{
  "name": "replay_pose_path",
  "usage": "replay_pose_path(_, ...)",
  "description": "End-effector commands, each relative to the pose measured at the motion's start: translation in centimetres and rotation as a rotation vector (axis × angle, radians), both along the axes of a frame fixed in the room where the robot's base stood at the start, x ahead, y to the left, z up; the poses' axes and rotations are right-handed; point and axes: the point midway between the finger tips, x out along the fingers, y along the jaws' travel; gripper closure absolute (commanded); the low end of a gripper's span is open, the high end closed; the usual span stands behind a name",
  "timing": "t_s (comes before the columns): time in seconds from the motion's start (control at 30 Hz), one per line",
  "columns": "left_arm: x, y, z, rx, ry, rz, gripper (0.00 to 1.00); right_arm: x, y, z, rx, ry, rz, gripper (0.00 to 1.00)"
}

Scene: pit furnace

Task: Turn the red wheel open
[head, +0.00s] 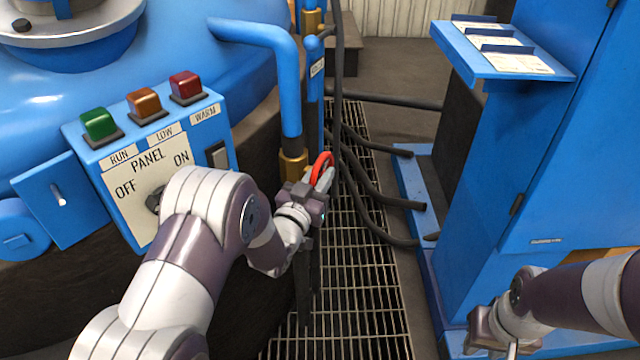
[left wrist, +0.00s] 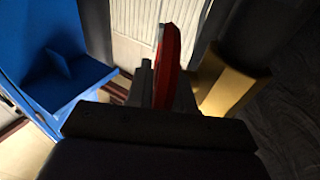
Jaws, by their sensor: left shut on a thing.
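The red wheel (head: 321,167) sits beside a brass fitting (head: 293,166) on a blue pipe, at the middle of the head view. My left gripper (head: 318,184) is at the wheel and shut on its rim; the gripper hides the wheel's lower part. In the left wrist view the red wheel (left wrist: 168,66) stands edge-on between my fingers (left wrist: 165,92), with the brass fitting (left wrist: 228,84) to its right. My right gripper (head: 492,348) is at the lower right of the head view, away from the wheel; its fingers are mostly cut off by the frame.
A panel (head: 146,180) with green, orange and red buttons and a knob is on the left, close to my left arm. Black hoses (head: 365,180) run over the floor grating (head: 362,290). A blue cabinet (head: 540,170) stands at right. The grating between is mostly open.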

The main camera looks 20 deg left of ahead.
Motion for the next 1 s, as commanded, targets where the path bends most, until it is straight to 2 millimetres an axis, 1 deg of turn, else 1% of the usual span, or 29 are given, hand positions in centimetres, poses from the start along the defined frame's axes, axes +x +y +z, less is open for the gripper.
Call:
replay_pose_path(0.03,0.0,0.0,-0.4,-0.002,-0.014,0.000,1.00,0.0,0.0,-0.8,0.000,0.000,0.000,0.66)
replay_pose_path(0.13,0.0,0.0,0.0,-0.003,-0.023,0.000,1.00,0.0,0.0,-0.5,0.000,0.000,0.000,0.66)
replay_pose_path(0.3,0.0,0.0,0.0,-0.004,-0.021,0.000,1.00,0.0,0.0,-0.5,0.000,-0.001,0.000,0.66)
replay_pose_path(0.33,0.0,0.0,0.0,-0.004,-0.021,0.000,0.75,0.0,0.0,-0.5,0.000,-0.001,0.000,0.66)
replay_pose_path(0.37,-0.1,0.0,0.0,-0.004,-0.021,0.000,0.65,0.0,0.0,-0.5,0.000,-0.001,0.000,0.66)
replay_pose_path(0.4,-0.1,0.0,0.0,-0.004,-0.021,0.000,0.57,0.0,0.0,-0.4,0.000,-0.001,0.000,0.66)
replay_pose_path(0.63,0.0,0.0,0.0,-0.004,-0.020,0.000,0.57,0.0,0.0,-0.4,0.000,-0.001,0.000,0.66)
replay_pose_path(0.73,-0.6,0.1,0.0,-0.004,-0.020,0.000,0.57,0.0,0.0,-0.2,0.000,-0.001,0.000,0.66)
replay_pose_path(0.77,-1.0,0.2,0.0,-0.004,-0.018,0.001,0.57,0.0,0.0,-0.1,0.000,-0.001,0.000,0.66)
replay_pose_path(0.87,-3.2,0.6,-0.2,-0.003,-0.017,0.001,0.57,0.0,0.0,0.5,0.000,-0.001,0.000,0.66)
replay_pose_path(1.0,-7.0,1.5,-0.7,-0.004,-0.015,0.003,0.57,0.0,0.0,1.3,0.000,-0.001,0.000,0.66)
